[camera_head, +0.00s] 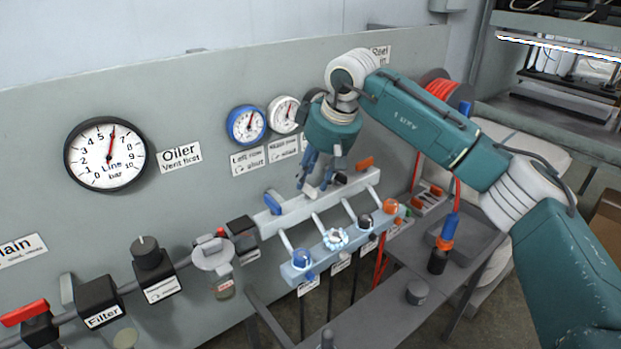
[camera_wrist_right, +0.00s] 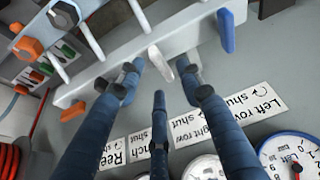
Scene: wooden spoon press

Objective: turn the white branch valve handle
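The white branch valve handle (camera_wrist_right: 160,62) sticks out from the pale manifold bar in the right wrist view. It also shows in the head view (camera_head: 309,191), just below the fingertips. My right gripper (camera_head: 315,180) is above the bar with its dark blue fingers pointing down. In the wrist view the fingertips (camera_wrist_right: 160,72) are spread on either side of the white handle, with gaps visible; contact cannot be told. The right gripper is open. My left gripper is not in view.
A blue handle (camera_head: 272,202) and an orange handle (camera_head: 365,163) sit on the same manifold bar (camera_head: 292,216). A lower bar (camera_head: 318,258) carries several coloured knobs. Gauges, including the Line gauge (camera_head: 106,155), are on the panel behind. A grey bench (camera_head: 375,310) stands in front.

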